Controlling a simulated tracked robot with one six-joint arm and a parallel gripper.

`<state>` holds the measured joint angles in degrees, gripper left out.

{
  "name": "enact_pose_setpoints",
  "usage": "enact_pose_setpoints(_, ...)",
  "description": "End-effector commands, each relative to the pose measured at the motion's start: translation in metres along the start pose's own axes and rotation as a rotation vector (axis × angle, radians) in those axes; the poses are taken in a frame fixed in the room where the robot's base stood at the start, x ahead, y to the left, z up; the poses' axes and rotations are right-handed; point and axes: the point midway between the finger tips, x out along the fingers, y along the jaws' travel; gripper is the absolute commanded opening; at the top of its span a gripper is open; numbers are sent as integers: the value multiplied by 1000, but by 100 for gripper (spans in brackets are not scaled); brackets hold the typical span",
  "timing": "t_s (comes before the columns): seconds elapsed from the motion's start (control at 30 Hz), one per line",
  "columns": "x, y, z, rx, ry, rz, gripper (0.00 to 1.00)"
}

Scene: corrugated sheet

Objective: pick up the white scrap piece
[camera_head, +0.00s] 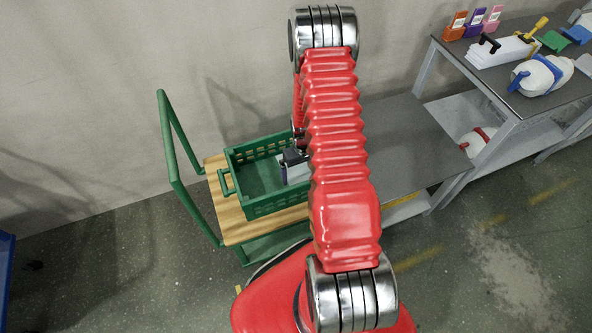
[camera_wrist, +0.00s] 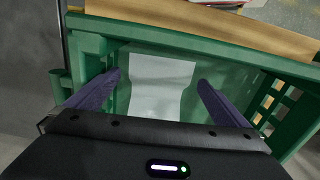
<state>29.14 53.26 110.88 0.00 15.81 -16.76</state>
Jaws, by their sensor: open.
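The white scrap piece (camera_wrist: 161,88) is a pale, flat-looking sheet inside the green crate (camera_wrist: 225,57). In the wrist view it lies between the two purple fingers of my gripper (camera_wrist: 159,80), which are apart with visible space on both sides. Its near end is hidden behind the gripper body. I cannot tell how far above the piece the fingertips are. In the head view my gripper (camera_head: 289,170) is over or in the right part of the crate (camera_head: 236,208), partly hidden by my red arm; the scrap cannot be told apart there.
The crate stands on a wooden-topped green trolley (camera_head: 231,226) with a tall handle (camera_head: 168,140) at left. Crate walls surround the gripper closely. A grey table (camera_head: 405,145) adjoins at right. The wall is behind.

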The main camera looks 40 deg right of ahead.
Motion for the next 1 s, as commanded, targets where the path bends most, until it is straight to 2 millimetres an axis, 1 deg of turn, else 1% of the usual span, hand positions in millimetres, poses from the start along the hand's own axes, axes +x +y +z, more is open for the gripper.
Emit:
enact_pose_setpoints(0.3,35,-1,0,0,-3,-1,100)
enact_pose_setpoints(0.43,45,-1,0,0,-2,0,100)
enact_pose_setpoints(0.53,47,-1,0,1,-1,0,100)
enact_pose_setpoints(1.0,47,0,0,1,-1,0,100)
